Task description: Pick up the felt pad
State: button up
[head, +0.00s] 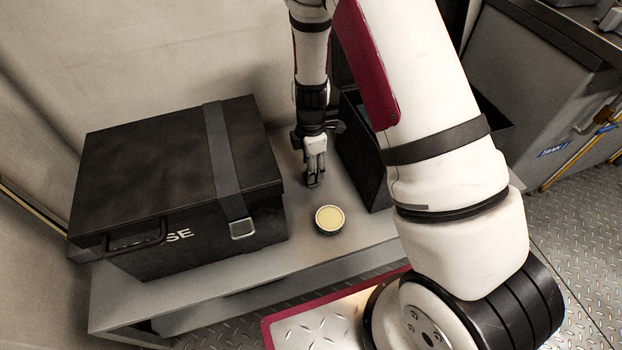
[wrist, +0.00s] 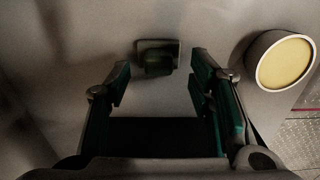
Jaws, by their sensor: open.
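A small dark rectangular piece with a greenish front part, which looks like the felt pad (wrist: 157,57), lies on the grey bench in the wrist view. It appears just ahead of the gap between my fingertips, and nothing shows my fingers touching it. In the head view I cannot make it out; my gripper seems to hide it. My gripper (wrist: 161,70) is open with nothing between its fingers. In the head view my gripper (head: 313,183) points down, low over the bench between the two black boxes.
A round tin with a pale yellow top (head: 329,219) stands near the bench's (head: 260,262) front edge, right of my gripper in the wrist view (wrist: 285,62). A large black strapped case (head: 160,170) is at left. A dark open box (head: 362,160) is close at right.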

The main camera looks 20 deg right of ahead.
jog(key=shift+w+f+b, duration=0.1)
jog(key=shift+f+b, duration=0.4)
jog(key=shift+f, duration=1.05)
jog(key=c, duration=1.1)
jog(key=shift+c, duration=0.2)
notch_tip(320, 180, up, 10)
jog(key=p, duration=0.4)
